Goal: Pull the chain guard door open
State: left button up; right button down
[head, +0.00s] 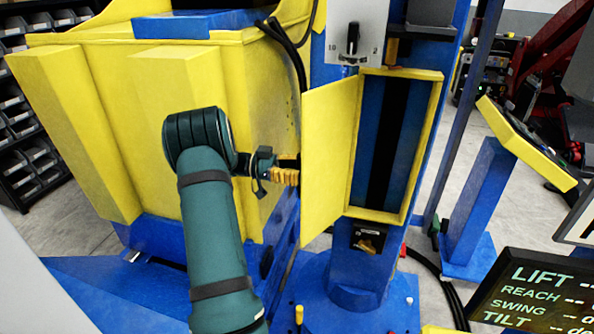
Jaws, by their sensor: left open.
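The chain guard door (330,150) is a flat yellow panel on the blue column. It stands swung out to the left of its yellow frame (436,110), and the dark blue recess with a black vertical strip inside shows. My left gripper (290,177) is open, just left of the door's outer edge, with its yellowish finger pads towards the door. Whether it touches the door I cannot tell. Nothing shows between its fingers. My right gripper is not in view.
A large yellow and blue machine body (150,110) stands behind my left arm. A grey switch box (355,35) sits above the door frame. A blue pedestal with a yellow panel (520,140) stands right. A dark display (540,290) is lower right. Black cables hang left of the column.

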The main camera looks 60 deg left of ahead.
pick_arm(q)
jog(key=v, duration=1.2)
jog(key=shift+s+a, duration=0.1)
jog(key=shift+f, duration=0.1)
